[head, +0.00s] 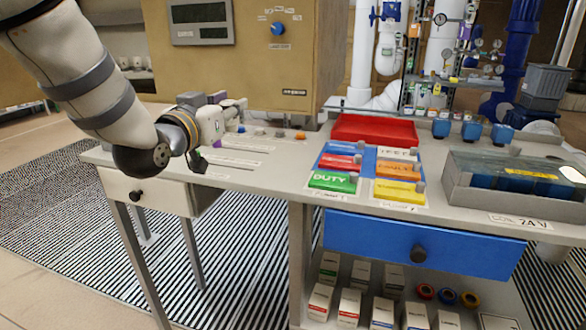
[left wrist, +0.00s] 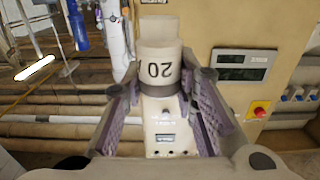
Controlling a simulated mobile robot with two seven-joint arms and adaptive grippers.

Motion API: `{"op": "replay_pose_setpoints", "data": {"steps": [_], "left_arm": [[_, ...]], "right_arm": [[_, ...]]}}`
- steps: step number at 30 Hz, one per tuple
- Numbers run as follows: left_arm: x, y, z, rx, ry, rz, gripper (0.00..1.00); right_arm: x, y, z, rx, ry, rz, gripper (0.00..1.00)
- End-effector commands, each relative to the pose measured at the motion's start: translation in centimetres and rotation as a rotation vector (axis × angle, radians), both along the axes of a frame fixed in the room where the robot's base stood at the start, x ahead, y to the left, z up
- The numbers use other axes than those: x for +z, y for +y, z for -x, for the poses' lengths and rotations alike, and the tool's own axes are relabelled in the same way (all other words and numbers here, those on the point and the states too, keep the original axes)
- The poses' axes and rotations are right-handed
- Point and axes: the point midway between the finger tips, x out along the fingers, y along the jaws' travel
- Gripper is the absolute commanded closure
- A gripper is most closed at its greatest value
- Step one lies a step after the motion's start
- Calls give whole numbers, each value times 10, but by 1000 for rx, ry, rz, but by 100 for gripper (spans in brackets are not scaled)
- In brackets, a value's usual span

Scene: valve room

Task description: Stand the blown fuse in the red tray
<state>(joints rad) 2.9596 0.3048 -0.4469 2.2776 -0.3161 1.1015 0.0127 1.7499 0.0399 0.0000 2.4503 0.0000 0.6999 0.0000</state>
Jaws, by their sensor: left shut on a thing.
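The red tray (head: 375,129) lies at the back of the bench in the head view, and its visible inside looks empty. My left gripper (head: 232,108) is above the bench's left part, left of the tray and well apart from it. In the head view the fuse is small and hard to make out. My right gripper is not in view.
Coloured labelled blocks (head: 333,181) sit in front of the tray. A grey case with a clear lid (head: 515,178) stands at the right. A tan cabinet (head: 290,60) rises behind the bench. Small items (head: 260,131) lie between gripper and tray. The front middle bench top is clear.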

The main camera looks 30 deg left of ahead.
Motion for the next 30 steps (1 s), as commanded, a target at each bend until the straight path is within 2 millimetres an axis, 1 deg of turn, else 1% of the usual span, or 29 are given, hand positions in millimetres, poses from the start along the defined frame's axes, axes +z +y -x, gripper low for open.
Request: {"op": "replay_pose_setpoints", "data": {"steps": [1,6,8,9,11,14,17,19,21,30], "left_arm": [[-9,-14,-8,-5,1,9,100],[-36,-61,-38,-6,9,-4,100],[-53,-70,-43,-3,10,-2,100],[-64,-76,-48,-4,13,-2,100],[-76,-83,-53,-3,13,-2,100],[-84,-89,-57,-1,10,-3,100],[-101,-99,-63,-2,14,-3,100],[-115,-97,-62,-1,14,-2,100],[-122,-97,-62,-2,9,-2,100],[-120,-97,-61,-2,0,-2,100]], "right_arm": [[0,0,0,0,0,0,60],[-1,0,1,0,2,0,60],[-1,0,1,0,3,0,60],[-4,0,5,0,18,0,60],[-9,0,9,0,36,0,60],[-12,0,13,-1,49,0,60],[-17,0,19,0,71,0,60],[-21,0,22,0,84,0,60],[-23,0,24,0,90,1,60],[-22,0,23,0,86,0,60]]}}
